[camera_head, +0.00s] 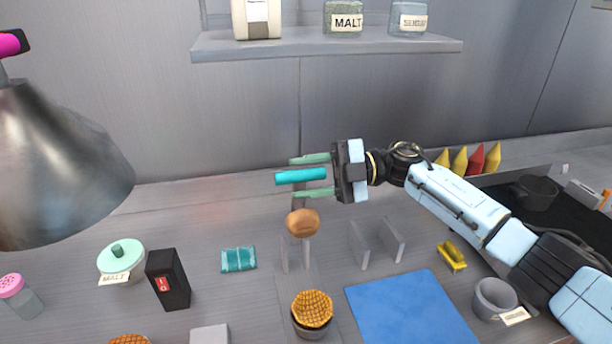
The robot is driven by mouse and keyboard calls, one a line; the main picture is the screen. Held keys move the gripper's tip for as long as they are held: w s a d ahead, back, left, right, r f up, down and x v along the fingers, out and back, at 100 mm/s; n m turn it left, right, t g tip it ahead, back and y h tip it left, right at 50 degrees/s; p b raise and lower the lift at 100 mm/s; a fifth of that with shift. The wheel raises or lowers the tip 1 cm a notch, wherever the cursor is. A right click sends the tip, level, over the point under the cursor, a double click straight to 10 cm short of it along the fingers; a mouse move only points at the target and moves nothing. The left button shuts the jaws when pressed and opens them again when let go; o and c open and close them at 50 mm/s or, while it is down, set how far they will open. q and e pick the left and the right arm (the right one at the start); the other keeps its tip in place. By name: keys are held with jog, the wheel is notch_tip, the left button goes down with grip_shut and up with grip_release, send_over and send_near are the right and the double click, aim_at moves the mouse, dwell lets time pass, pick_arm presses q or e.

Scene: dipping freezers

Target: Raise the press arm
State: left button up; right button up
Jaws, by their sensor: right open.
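My right gripper (311,177) reaches in from the right over the counter and is open, its two green fingers pointing left. A teal bar (300,177), which looks like the press arm's handle, lies between the fingers, with a gap visible above and below it. Below it a rounded brown piece (302,222) sits above a thin grey upright (306,250). How the bar joins the press is hidden. A cup with a waffle-patterned top (312,312) stands in front of the upright. My left gripper is not in view.
A large metal shade (65,165) hangs at the left. A black switch box (168,280), a malt jar (121,262), a teal packet (238,259) and grey plates (360,244) stand around. A blue mat (412,310) lies front right; a shelf (330,46) runs above.

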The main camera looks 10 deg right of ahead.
jog(key=w+d+b, duration=0.1)
jog(key=d+b, duration=0.3)
jog(key=d, duration=0.9)
jog(key=shift+w, duration=0.3)
